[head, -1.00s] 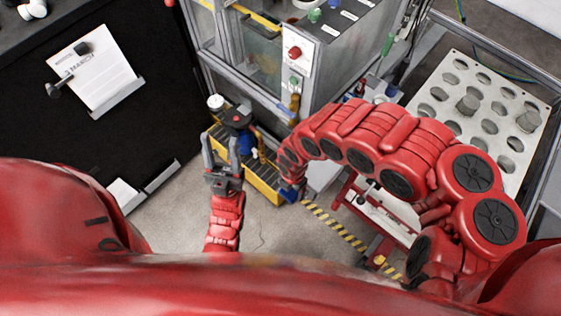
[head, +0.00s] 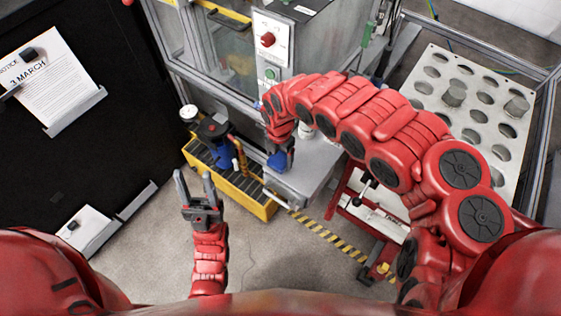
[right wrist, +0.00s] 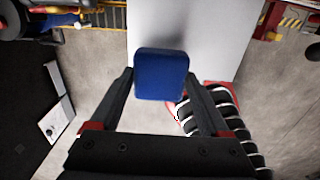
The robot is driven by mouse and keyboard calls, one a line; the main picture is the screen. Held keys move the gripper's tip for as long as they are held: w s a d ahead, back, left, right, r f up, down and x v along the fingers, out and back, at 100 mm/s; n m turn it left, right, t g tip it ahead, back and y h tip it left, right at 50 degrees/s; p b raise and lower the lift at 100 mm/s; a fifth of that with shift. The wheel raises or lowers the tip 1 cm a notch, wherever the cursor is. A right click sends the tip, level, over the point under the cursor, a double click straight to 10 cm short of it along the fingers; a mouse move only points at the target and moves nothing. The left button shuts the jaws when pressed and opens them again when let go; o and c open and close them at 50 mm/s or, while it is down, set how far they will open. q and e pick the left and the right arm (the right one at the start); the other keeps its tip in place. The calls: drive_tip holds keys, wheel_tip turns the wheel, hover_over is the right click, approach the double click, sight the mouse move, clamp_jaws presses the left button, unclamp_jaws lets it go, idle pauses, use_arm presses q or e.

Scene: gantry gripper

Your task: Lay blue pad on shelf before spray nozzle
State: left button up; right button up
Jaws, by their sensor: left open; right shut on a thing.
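The blue pad (right wrist: 160,75) is between the fingertips of my right gripper (right wrist: 160,78), which is shut on it. In the right wrist view the pad overlaps the front edge of the light grey shelf (right wrist: 215,40); I cannot tell whether it touches. In the head view the pad (head: 281,160) shows below my right arm at the shelf (head: 312,172)'s left side. My left gripper (head: 195,182) is open and empty over the floor, left of the yellow crate. I cannot identify the spray nozzle for certain; my right arm hides part of the shelf.
The yellow crate (head: 262,208) stands left of the shelf and holds a blue bottle with a black and red top (head: 213,130). A machine cabinet (head: 225,55) rises behind. A perforated rack (head: 432,95) is at right. A black board (head: 110,125) is at left.

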sight(281, 154)
drive_tip(key=shift+w+d+f, duration=0.1)
drive_tip(key=shift+w+d, duration=0.1)
drive_tip(key=shift+w, duration=0.7)
drive_tip(key=shift+f, duration=1.75)
drive_tip(key=shift+f+b, duration=0.25)
drive_tip(key=shift+b, duration=0.05)
drive_tip(key=o, duration=1.2)
drive_tip(key=shift+r, duration=0.1)
